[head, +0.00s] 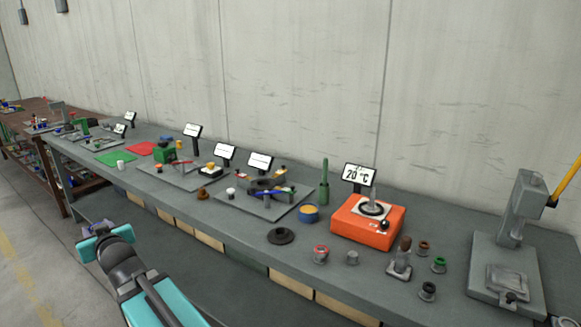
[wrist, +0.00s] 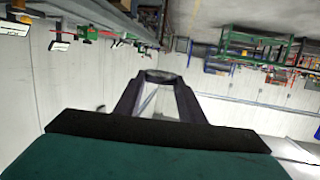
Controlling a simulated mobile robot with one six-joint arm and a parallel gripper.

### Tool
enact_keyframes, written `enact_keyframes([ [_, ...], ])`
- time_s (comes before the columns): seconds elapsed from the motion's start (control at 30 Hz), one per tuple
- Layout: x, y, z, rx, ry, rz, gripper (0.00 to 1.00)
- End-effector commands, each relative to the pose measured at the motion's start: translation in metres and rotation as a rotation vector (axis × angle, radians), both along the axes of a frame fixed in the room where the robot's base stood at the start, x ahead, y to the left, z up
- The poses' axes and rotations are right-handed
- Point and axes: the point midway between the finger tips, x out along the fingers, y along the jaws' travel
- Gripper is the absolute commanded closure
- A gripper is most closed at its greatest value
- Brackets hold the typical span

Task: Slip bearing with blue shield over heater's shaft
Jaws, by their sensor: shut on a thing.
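The orange heater (head: 367,222) stands on the bench, with an upright shaft (head: 374,196) on top and a sign reading 20 °C behind it. My gripper (wrist: 163,76) shows in the wrist view, its two dark fingers closed on a small greyish thing at the tips. I cannot tell its shield colour or that it is a bearing. In the head view my teal arm is at the lower left, away from the heater; the fingertips are not clear there. No blue-shielded bearing can be made out on the bench.
Small ring-like parts stand in front of and beside the heater: one red-topped (head: 321,254), one grey (head: 352,257), one brown-topped (head: 424,248), one green-topped (head: 439,264). A black disc (head: 281,236) lies left. A press (head: 515,240) stands at right. A green-handled tool (head: 324,185) stands behind.

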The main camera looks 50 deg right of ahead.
Motion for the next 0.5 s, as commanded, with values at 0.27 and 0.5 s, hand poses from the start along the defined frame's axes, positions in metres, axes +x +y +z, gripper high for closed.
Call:
enact_keyframes([
  [0.27, -0.008, -0.109, -0.007, -0.001, 0.001, -0.194, 0.89],
  [0.5, -0.028, -0.199, -0.011, -0.002, 0.001, -0.363, 0.89],
])
